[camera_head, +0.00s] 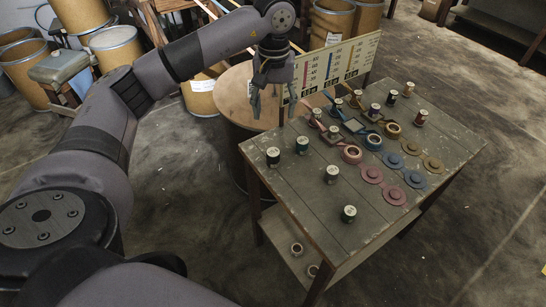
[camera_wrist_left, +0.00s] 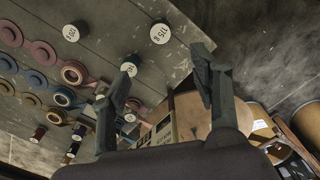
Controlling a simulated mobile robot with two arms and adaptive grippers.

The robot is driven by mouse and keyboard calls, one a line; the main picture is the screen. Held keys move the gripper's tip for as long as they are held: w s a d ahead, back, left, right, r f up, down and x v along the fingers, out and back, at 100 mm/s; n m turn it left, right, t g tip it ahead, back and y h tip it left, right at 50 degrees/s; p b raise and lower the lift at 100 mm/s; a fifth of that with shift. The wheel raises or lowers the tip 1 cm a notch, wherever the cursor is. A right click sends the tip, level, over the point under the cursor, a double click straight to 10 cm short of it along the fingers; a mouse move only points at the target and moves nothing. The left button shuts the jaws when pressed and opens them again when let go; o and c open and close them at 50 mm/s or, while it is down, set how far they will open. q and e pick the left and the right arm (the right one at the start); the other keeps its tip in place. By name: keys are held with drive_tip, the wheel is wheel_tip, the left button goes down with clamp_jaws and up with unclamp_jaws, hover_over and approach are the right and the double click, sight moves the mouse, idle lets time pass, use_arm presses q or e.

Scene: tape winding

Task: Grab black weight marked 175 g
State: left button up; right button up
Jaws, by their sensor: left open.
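The black weight (camera_head: 273,157) with a pale top stands upright near the left corner of the table (camera_head: 300,205). In the left wrist view its top reads 175 g (camera_wrist_left: 160,33). My left gripper (camera_head: 272,105) hangs above and behind that corner, its fingers spread with nothing between them. In the left wrist view the fingers (camera_wrist_left: 163,65) are apart and the weight lies beyond them, not touched. A dark green-sided weight (camera_head: 302,146) stands close to the right of it. My right gripper is in neither view.
More weights stand nearby, including a pale-topped one (camera_head: 332,174) and a green one (camera_head: 349,214). Rows of coloured tape rolls (camera_head: 351,154) and discs fill the table's middle. A printed board (camera_head: 338,72) stands at the back edge. A round wooden drum (camera_head: 232,92) is behind the table.

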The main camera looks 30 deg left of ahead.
sight(273, 152)
use_arm(q)
wheel_tip(273, 152, down, 12)
drive_tip(key=shift+r+p, duration=0.2)
drive_tip(key=shift+p, duration=0.6)
drive_tip(key=f, duration=0.1)
drive_tip(key=f+p, duration=0.1)
drive_tip(key=f, duration=0.3)
drive_tip(key=shift+s, duration=0.3)
drive_tip(key=shift+f, duration=0.2)
drive_tip(key=shift+c, duration=0.2)
drive_tip(key=shift+c, duration=1.3)
clamp_jaws()
drive_tip(key=shift+r, duration=0.1)
